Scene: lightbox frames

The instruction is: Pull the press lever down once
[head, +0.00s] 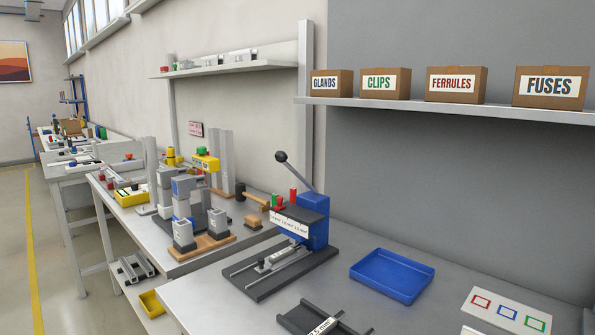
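The press (313,226) is a blue body on a dark grey base plate (262,285), standing on the near workbench. Its lever (299,172) is a grey rod with a dark round knob (281,156) at the upper left end. The lever is raised, slanting up and to the left from the top of the press. A white label with text too small to read is on the front of the press. Metal rods lie along the base plate. My gripper is not in view.
A blue tray (392,275) lies right of the press. A dark grey fixture (322,319) is at the front edge of view. A white card with coloured squares (506,311) lies at right. A shelf (450,109) with labelled boxes hangs above. Another cluttered bench (160,238) stands left.

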